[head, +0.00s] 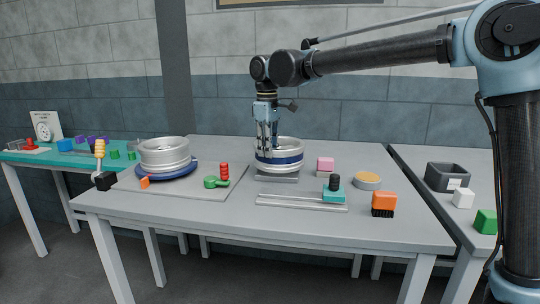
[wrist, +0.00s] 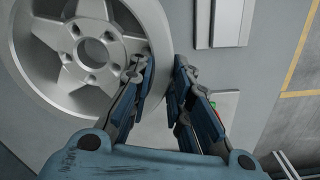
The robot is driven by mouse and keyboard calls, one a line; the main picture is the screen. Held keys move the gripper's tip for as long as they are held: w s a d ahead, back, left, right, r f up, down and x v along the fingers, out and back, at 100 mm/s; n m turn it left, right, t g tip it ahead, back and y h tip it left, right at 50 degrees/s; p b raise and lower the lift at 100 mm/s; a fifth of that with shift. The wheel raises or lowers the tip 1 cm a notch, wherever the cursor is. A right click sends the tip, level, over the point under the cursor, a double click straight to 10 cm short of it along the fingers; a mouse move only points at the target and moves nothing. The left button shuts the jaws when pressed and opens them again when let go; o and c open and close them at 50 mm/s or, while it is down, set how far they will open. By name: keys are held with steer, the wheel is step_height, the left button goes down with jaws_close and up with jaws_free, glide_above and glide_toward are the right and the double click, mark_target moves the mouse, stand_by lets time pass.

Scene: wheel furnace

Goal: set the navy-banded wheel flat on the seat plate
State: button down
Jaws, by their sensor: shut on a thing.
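The navy-banded wheel (head: 287,157) is a pale silver rim with a dark blue band, near the middle of the table in the head view. In the wrist view its spoked face (wrist: 68,38) fills the upper left. My gripper (head: 267,146) reaches down at the wheel's near left side. In the wrist view my gripper (wrist: 160,66) has one finger on each side of the rim wall and is shut on it. A flat grey plate (head: 277,179), seemingly the seat plate, lies directly below the wheel. I cannot tell whether the wheel touches it.
A plain silver wheel (head: 164,153) sits on a blue disc (head: 181,173) at left, with a green-and-red clamp (head: 218,181) nearby.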

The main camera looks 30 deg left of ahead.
steer(key=shift+f, duration=1.05)
steer(key=c, duration=1.5)
jaws_free()
step_height(320, 180, up, 12)
steer(key=shift+s, duration=0.1)
